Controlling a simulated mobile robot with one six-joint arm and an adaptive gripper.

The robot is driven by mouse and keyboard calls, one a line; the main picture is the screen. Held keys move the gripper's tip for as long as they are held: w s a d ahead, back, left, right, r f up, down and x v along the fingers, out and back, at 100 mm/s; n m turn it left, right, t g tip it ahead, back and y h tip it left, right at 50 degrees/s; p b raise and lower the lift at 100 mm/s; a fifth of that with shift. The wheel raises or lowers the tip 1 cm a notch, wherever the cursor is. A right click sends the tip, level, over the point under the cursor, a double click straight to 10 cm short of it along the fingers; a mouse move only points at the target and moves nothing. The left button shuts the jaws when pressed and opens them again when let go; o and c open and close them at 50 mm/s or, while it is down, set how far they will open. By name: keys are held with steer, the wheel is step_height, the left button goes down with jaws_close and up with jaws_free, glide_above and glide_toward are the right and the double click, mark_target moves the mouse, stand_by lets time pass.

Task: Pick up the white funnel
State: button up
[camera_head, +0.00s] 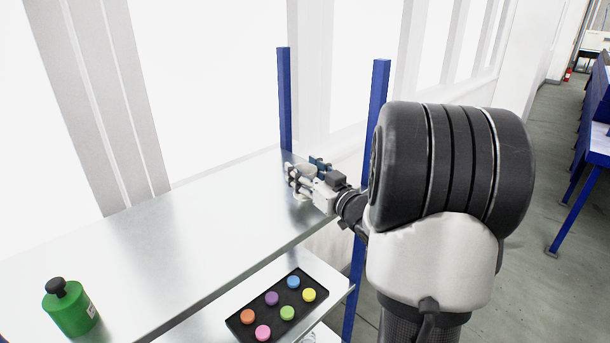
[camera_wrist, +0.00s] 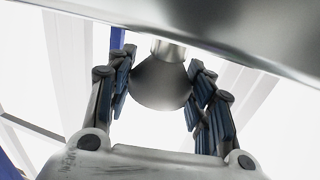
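The funnel (camera_wrist: 160,82) shows in the wrist view as a smooth grey, shaded cone with a narrow neck at the top of the picture. It lies between the two fingers of my gripper (camera_wrist: 161,85). The fingers are spread, one on each side of the cone, very close to its wide part. I cannot tell whether they touch it. In the head view my gripper (camera_head: 304,172) is low over the far right end of the metal shelf (camera_head: 190,230). There the funnel is small and largely hidden by the fingers.
A green bottle (camera_head: 70,308) with a black cap stands at the shelf's near left end. A black tray (camera_head: 239,323) with several coloured round pieces lies on a lower shelf. Blue posts (camera_head: 284,95) rise behind and beside my gripper. The shelf's middle is clear.

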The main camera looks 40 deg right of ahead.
steer(key=c, duration=0.3)
